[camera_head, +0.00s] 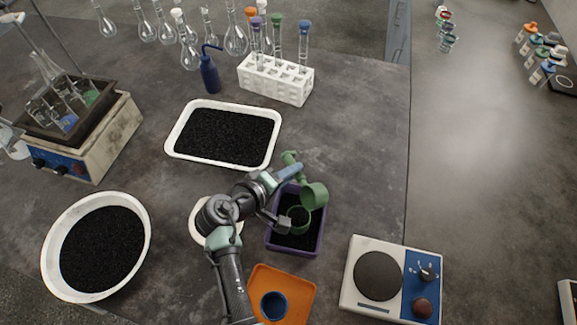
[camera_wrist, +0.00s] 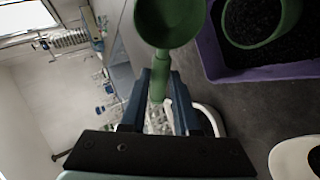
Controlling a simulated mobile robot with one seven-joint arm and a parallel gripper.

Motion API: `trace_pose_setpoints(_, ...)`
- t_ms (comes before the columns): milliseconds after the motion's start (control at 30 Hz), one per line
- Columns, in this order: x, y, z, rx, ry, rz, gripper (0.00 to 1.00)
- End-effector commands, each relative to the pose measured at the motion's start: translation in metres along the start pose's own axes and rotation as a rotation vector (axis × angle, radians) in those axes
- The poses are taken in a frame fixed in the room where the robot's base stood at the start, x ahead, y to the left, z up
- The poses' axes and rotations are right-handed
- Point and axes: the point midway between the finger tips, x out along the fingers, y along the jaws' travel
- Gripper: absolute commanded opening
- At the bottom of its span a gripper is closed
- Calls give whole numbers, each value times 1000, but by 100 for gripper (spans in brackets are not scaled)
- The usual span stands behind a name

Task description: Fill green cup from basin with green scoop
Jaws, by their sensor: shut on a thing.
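My gripper (camera_head: 288,172) is shut on the handle of the green scoop (camera_head: 314,194). In the wrist view, the handle stands between the fingertips (camera_wrist: 160,80), and the scoop's bowl (camera_wrist: 170,22) is beyond them. No black granules show in the visible part of the bowl. The green cup (camera_head: 299,229) stands in the purple tray (camera_head: 321,238), just below the scoop in the head view. The cup (camera_wrist: 290,12) has black granules inside. A round white basin (camera_head: 52,246) of black granules is at the left; a rectangular white one (camera_head: 172,146) is farther back.
An orange tray (camera_head: 300,288) with a blue cup (camera_head: 273,306) is at the front. A hotplate (camera_head: 350,290) is at the right. A white tube rack (camera_head: 275,83) and a blue wash bottle (camera_head: 209,76) stand behind. A shaker (camera_head: 95,140) with flasks is at the back left.

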Motion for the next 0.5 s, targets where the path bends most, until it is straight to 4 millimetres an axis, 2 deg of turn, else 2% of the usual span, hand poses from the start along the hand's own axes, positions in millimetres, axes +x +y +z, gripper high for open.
trace_pose_setpoints(333, 0, 1, 0, 5, 0, -12, 0)
trace_pose_setpoints(500, -2, 9, 0, 23, -2, -62, 0)
